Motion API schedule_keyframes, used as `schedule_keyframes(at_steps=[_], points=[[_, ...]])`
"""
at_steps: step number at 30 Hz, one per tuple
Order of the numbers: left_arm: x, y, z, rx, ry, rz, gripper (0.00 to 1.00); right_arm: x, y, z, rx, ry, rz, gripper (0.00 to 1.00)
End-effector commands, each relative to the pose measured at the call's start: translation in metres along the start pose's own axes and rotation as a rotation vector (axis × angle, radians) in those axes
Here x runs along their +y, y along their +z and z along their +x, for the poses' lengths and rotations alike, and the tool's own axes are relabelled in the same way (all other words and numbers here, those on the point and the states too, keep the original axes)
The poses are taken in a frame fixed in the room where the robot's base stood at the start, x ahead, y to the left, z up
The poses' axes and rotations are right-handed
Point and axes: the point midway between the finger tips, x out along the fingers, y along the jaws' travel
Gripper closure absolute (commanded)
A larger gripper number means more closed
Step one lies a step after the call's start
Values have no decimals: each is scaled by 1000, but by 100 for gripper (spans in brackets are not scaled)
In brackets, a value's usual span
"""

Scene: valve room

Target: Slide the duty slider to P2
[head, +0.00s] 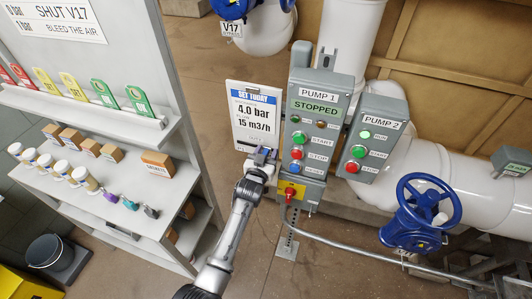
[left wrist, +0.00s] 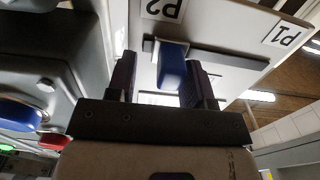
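The duty slider's blue knob (left wrist: 172,66) shows in the left wrist view, near the P2 label (left wrist: 162,9). The P1 label (left wrist: 286,38) is farther right on the same white board, seen upside down. The fingers of my left gripper (left wrist: 158,82) are apart, one on each side of the knob. A gap shows at the left finger; the right finger is close to the knob, and I cannot tell whether they touch. My right gripper is not in view.
The PUMP 1 box (head: 318,105) stands just right of the board, with a red knob (head: 289,192) on a yellow plate below. The PUMP 2 box (head: 378,130) and a blue handwheel (head: 421,212) are farther right. A shelf unit (head: 148,192) stands left.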

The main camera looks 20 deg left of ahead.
Motion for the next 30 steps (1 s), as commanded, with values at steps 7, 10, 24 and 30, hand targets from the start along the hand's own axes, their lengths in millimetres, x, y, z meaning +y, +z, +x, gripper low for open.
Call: schedule_keyframes(at_steps=[7, 10, 24, 30], points=[[-1, 0, 0, -1, -1, 0, 53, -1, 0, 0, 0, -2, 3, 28], [-1, 1, -5, -1, -1, 0, 53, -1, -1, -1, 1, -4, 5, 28], [-1, 1, -86, -1, -1, 1, 53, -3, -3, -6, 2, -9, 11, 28], [0, 1, -117, -2, 0, 0, 53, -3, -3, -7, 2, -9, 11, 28]])
